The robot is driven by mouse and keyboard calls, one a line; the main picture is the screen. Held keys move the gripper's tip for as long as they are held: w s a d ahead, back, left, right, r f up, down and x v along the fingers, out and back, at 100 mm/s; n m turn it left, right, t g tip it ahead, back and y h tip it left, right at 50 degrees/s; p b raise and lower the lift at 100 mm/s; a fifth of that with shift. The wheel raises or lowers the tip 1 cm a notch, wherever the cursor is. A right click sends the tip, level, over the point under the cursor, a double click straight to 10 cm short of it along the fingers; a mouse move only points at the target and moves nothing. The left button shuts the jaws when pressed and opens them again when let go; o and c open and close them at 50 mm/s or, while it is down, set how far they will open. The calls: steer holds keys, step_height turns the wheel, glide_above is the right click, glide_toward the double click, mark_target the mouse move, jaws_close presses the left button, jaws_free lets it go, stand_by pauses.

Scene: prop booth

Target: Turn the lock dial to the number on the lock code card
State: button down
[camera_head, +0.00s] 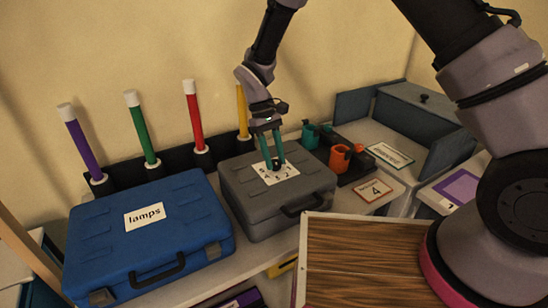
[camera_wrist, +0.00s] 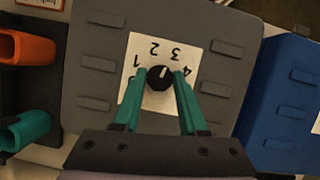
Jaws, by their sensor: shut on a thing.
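The lock dial (camera_wrist: 159,79) is a small black knob on a white number plate (camera_wrist: 143,95), on the lid of a grey case (camera_head: 240,190). The plate shows 1, 2, 3 and 4 in an arc. The dial's light mark points up and slightly right in the wrist view, seemingly toward 3. My gripper (camera_head: 275,163) comes down from above, its teal fingers shut on the dial's sides; it also shows in the wrist view (camera_wrist: 161,75). The lock code card (camera_head: 375,190), white with a reddish border, lies right of the case and reads 4.
A blue case (camera_head: 190,235) labelled lamps stands left of the grey case. Coloured tubes (camera_head: 140,130) stand behind. Teal and orange cups (camera_head: 340,158) and a grey open box (camera_head: 360,120) are to the right. A wooden panel (camera_head: 365,260) is in front.

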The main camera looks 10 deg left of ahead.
steer(key=m+y, duration=0.1)
steer(key=m, duration=0.1)
steer(key=m+g+y, duration=0.1)
steer(key=m, duration=0.2)
steer(key=shift+w+d+m, duration=0.1)
steer(key=shift+m, duration=0.2)
steer(key=shift+d+m+y, duration=0.1)
steer(key=shift+m+y, duration=0.8)
steer(key=shift+m, duration=1.4)
steer(key=shift+c, duration=2.2)
jaws_free()
steer(key=shift+r, duration=0.1)
steer(key=v, duration=1)
steer(key=shift+w+r, duration=0.25)
